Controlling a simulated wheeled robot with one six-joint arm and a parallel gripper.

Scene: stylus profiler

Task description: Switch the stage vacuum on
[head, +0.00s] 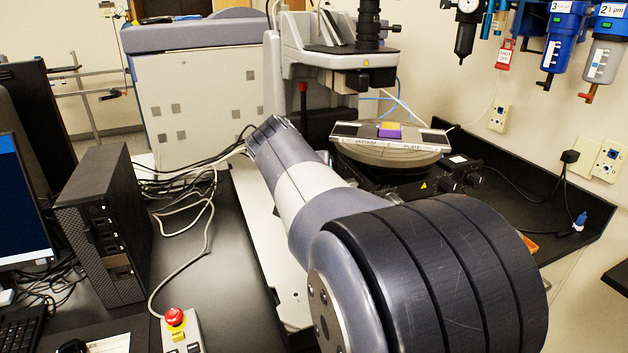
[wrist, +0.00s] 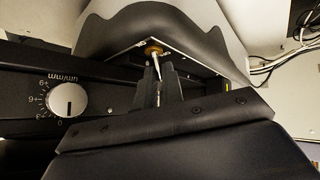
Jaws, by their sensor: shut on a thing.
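In the wrist view a slim metal toggle lever (wrist: 156,65) stands out from a brass-coloured collar (wrist: 153,49) on the instrument. My gripper (wrist: 166,85) has its two dark fingers close around the lever and is shut on it. The lever's tip is partly hidden between the fingers, and I can see no label beside it. In the head view the round stage (head: 375,152) carries a plate (head: 420,136) marked as a vacuum plate, with a yellow and purple sample (head: 390,129) on it. My gripper is hidden in the head view.
A white dial knob (wrist: 67,99) sits on a black panel left of my fingers. The profiler head (head: 345,60) hangs over the stage. A red emergency stop (head: 175,317), a computer tower (head: 100,225) and loose cables (head: 205,205) lie left of my arm.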

